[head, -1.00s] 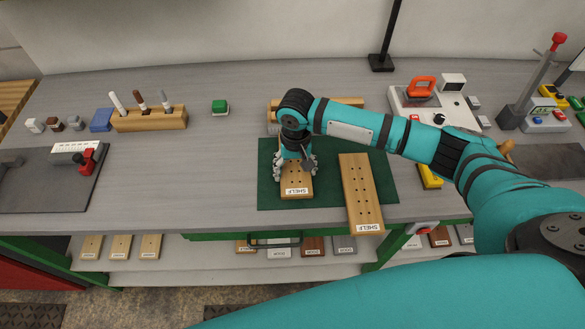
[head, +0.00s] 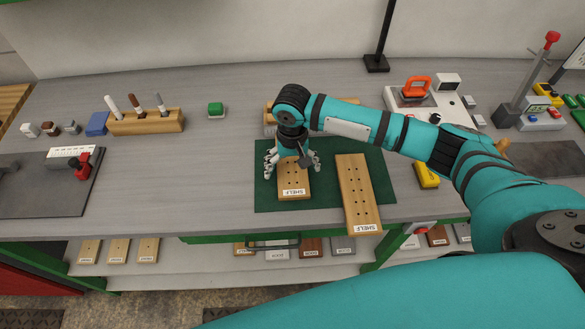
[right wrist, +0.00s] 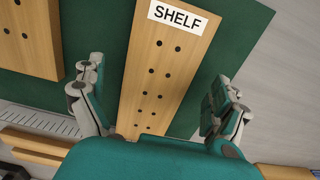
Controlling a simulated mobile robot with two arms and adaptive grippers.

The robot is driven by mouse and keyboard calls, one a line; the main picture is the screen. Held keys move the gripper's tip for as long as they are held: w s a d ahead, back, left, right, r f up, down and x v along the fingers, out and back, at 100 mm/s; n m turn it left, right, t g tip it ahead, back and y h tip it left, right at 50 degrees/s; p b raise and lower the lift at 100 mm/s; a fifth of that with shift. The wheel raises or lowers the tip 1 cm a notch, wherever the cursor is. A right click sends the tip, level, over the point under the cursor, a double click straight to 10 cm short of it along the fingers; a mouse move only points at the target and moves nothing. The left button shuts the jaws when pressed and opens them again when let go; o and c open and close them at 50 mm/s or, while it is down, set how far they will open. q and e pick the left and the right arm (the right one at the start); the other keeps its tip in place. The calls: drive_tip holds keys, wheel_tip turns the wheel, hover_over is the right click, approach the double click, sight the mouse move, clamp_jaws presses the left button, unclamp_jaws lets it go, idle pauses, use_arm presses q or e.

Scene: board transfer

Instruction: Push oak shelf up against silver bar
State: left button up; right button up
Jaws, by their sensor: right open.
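Two light oak boards labelled SHELF lie on the green mat (head: 385,200). The left oak shelf (head: 294,186) has two rows of holes and lies under my right gripper (head: 293,165). It also shows in the right wrist view (right wrist: 160,85), between the spread fingers (right wrist: 160,112), which stand apart from its sides. The right gripper is open. The other oak shelf (head: 358,190) lies to the right, its label end past the mat's front edge. A silver bar with tick marks (right wrist: 40,118) shows in the right wrist view; my arm mostly hides that area in the head view. My left gripper is out of view.
A yellow item (head: 427,175) lies right of the mat. A wooden block with pens (head: 147,122) and a green button box (head: 216,109) stand to the left. A device with an orange handle (head: 414,90) is at the back right.

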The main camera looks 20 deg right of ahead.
sight(292, 173)
wheel_tip(292, 173, up, 11)
drive_tip(key=shift+f, duration=0.2)
idle(0.6)
